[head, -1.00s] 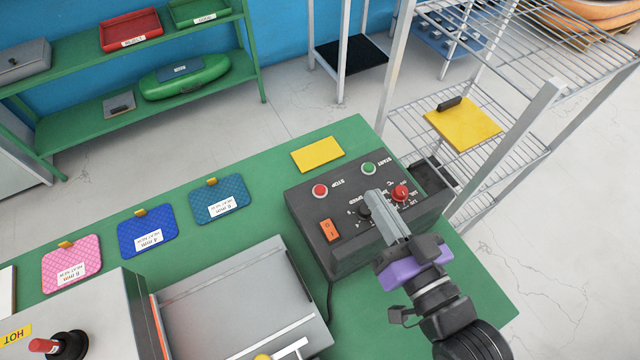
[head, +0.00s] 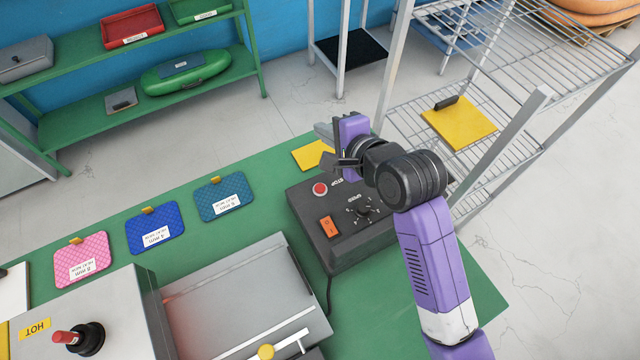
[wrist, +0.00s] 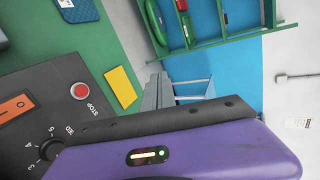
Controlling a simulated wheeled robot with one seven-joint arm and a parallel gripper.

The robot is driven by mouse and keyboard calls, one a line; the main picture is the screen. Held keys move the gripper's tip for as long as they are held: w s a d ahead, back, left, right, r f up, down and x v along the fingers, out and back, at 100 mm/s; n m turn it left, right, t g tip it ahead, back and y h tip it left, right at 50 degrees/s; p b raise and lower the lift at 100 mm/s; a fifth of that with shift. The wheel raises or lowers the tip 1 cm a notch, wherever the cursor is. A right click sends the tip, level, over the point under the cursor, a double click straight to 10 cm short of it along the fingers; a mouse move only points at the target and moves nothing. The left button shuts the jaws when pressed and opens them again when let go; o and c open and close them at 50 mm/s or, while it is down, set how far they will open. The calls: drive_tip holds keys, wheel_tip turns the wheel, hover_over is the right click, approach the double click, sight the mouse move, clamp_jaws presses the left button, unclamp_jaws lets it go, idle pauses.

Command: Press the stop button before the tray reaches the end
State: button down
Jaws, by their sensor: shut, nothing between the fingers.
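The red stop button (head: 320,188) is on the dark control box (head: 345,250), near its far left corner. In the wrist view the button (wrist: 80,91) is clear, with the word STOP beside it. My gripper (head: 322,131) is shut and empty, raised beyond the button near the far edge of the green table. In the wrist view its fingers (wrist: 156,95) point away from the button, and I see no contact.
An orange switch (head: 328,227) and a black speed dial (head: 366,209) are on the box. A yellow card (head: 312,155) lies behind it. Several coloured mats lie along the table's left. A wire rack (head: 480,150) stands close on the right.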

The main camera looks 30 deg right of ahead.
wheel_tip(320, 180, down, 5)
drive_tip(key=s+a+m+g+y, duration=0.1)
drive_tip(key=s+m+g, duration=0.2)
drive_tip(key=m, duration=0.2)
drive_tip(key=shift+a+m, duration=0.4)
drive_tip(key=shift+f, duration=0.2)
drive_tip(key=b, duration=0.7)
hover_over(323, 190)
wheel_tip(323, 190, down, 6)
drive_tip(key=shift+f, duration=0.1)
drive_tip(key=shift+f+b, duration=0.35)
drive_tip(key=shift+f, duration=0.8)
drive_tip(key=shift+f, duration=0.25)
drive_tip(key=shift+f, duration=0.2)
idle(0.3)
